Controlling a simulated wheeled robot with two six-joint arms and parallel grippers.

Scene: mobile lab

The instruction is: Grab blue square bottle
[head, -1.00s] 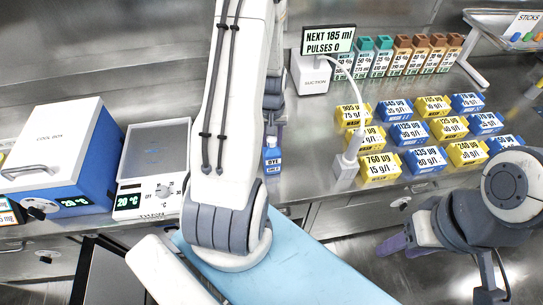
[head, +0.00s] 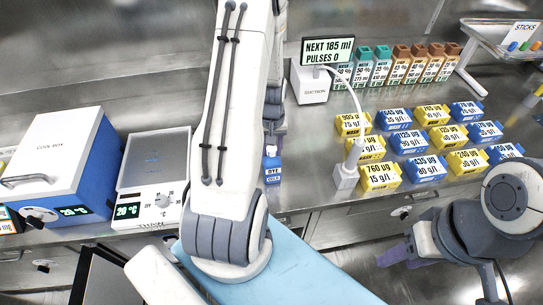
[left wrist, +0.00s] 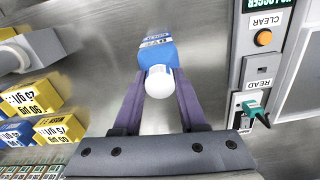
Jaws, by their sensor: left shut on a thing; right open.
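The blue square bottle (head: 272,167) has a white cap and a dye label. It stands upright on the steel bench near its front edge, just right of my left arm. The left wrist view shows the bottle (left wrist: 157,52) from its cap end, between the two purple fingers. My left gripper (left wrist: 160,76) is shut on it. My right gripper (head: 393,252) is open and empty, low at the right, in front of the bench.
A cool box (head: 52,160) and a device with a dial (head: 150,205) stand left. Several yellow and blue boxes (head: 425,170) fill the right bench, with a row of labelled bottles (head: 400,68) behind.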

